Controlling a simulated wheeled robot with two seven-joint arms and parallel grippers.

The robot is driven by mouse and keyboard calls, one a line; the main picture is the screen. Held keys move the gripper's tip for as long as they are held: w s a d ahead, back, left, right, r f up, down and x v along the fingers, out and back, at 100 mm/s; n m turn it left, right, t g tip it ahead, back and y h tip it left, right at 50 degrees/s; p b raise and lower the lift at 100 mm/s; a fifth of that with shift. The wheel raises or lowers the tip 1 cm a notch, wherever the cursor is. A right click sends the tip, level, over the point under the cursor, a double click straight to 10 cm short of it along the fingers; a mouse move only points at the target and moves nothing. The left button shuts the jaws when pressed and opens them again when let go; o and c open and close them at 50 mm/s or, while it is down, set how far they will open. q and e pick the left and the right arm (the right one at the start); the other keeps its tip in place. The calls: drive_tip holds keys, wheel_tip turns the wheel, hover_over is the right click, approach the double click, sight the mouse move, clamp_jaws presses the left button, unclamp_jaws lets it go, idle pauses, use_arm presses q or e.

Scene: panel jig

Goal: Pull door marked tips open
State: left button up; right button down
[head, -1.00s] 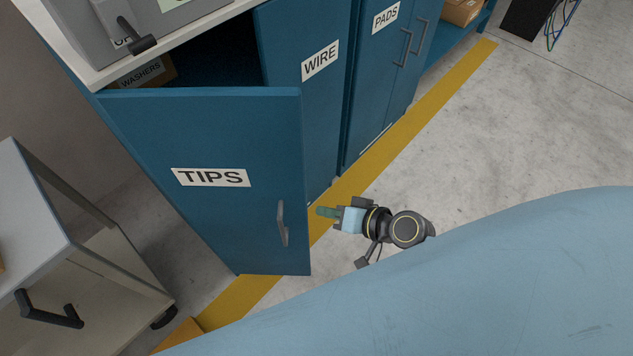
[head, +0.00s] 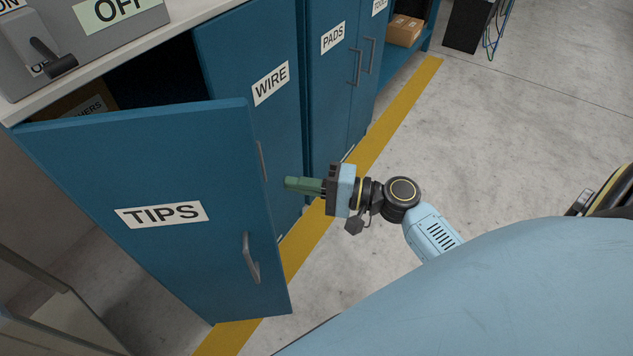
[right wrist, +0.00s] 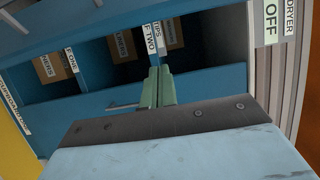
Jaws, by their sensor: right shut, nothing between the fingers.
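The blue door marked TIPS (head: 95,175) stands partly open in the head view, swung out from the cabinet with a dark gap behind its top edge. Its grey bar handle (head: 250,258) is near its free edge, with nothing holding it. My right gripper (head: 289,184) is to the right of the door's free edge, above and right of the handle and apart from it in the picture. Its green fingers are shut and empty. They also show in the right wrist view (right wrist: 157,88), in front of open shelves with labels. My left gripper is out of view.
The door marked WIRE (head: 270,115) and the door marked PADS (head: 333,65) stand beyond. A grey box marked OFF (head: 110,25) sits on the countertop. A pale cart (head: 45,300) is at lower left.

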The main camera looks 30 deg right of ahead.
drive_tip(key=shift+s+a, duration=0.2)
drive_tip(key=shift+a, duration=0.95)
drive_tip(key=shift+s+a, duration=0.2)
drive_tip(key=shift+a, duration=0.95)
